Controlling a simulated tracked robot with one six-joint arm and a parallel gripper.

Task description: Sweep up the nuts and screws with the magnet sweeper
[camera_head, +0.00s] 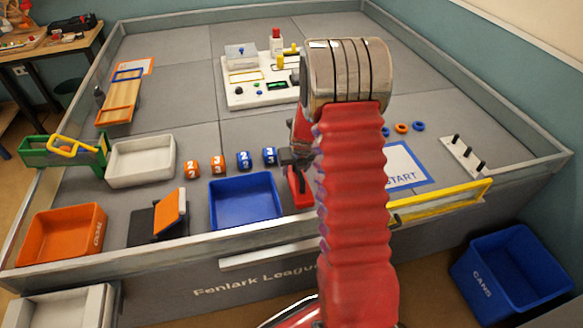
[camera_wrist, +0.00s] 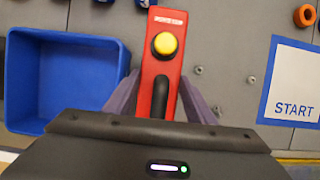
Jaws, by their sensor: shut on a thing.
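The magnet sweeper (camera_wrist: 166,22) is a red bar with a yellow button and a black handle; part of it shows in the head view (camera_head: 300,190). My gripper (camera_wrist: 160,98) is shut on its handle, one finger on each side. Several small grey nuts or screws (camera_wrist: 251,79) lie on the floor of the field, right of the sweeper and left of the START mat. In the head view my arm hides them. I cannot tell whether the sweeper touches the floor.
A blue tray (camera_wrist: 60,52) stands close left of the sweeper. The START mat (camera_wrist: 293,105) lies to the right. Numbered cubes (camera_head: 244,160) and coloured rings (camera_head: 402,128) lie farther back. A yellow bar (camera_head: 440,203) is at the front wall.

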